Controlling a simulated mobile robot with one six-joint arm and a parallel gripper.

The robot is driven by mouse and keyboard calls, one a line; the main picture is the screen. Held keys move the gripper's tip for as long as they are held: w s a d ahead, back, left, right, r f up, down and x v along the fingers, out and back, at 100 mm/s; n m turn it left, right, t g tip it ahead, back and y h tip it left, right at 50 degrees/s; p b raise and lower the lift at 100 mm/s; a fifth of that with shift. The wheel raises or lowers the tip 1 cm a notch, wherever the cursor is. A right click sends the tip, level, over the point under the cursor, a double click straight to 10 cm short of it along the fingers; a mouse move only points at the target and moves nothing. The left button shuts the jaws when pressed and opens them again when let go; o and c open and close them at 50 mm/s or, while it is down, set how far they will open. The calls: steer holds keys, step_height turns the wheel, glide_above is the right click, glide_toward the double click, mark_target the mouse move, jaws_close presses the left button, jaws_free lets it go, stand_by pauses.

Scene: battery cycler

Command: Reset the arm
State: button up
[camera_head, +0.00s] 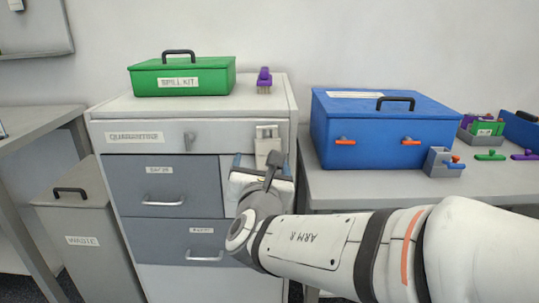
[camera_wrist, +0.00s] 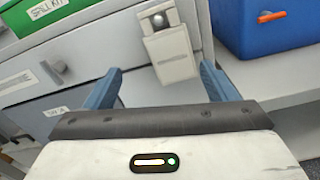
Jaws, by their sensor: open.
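My arm reaches in from the right in the head view. My gripper (camera_wrist: 160,90) is in front of the quarantine cabinet. In the wrist view its two blue fingers are spread wide apart with nothing between them. A light grey latch box (camera_wrist: 168,45) on the cabinet front shows beyond the fingertips, apart from them. In the head view my wrist hides much of the gripper and part of the cabinet's right side.
The cabinet (camera_head: 130,105) carries a green spill kit (camera_head: 205,82) and a purple-handled brush (camera_head: 264,80). A blue case (camera_head: 370,135) stands on the right bench (camera_head: 340,184). A waste bin (camera_head: 95,215) stands at left.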

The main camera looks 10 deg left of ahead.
steer(key=s+d+r+m+g+h+p, duration=0.2)
steer(key=d+m+g+h+p, duration=0.25)
steer(key=d+m+p, duration=0.6)
steer(key=s+d+r+m+g+h+p, duration=0.1)
steer(key=d+r+m+g+h+p, duration=0.15)
steer(key=d+m+h, duration=0.85)
steer(key=s+d+m+g+y+p, duration=0.5)
steer(key=s+d+y+p, duration=0.15)
steer(key=d, duration=0.35)
steer(key=s+a+r+m+g+y+p, duration=0.1)
steer(key=s+r+m+y+p, duration=0.3)
steer(key=m, duration=0.6)
steer(key=s+g+p, duration=0.1)
steer(key=s+p, duration=0.1)
steer(key=p, duration=0.1)
steer(key=shift+s+a+r+g+y, duration=0.2)
steer(key=shift+s+r+g+y, duration=0.1)
steer(key=shift+s+g, duration=0.1)
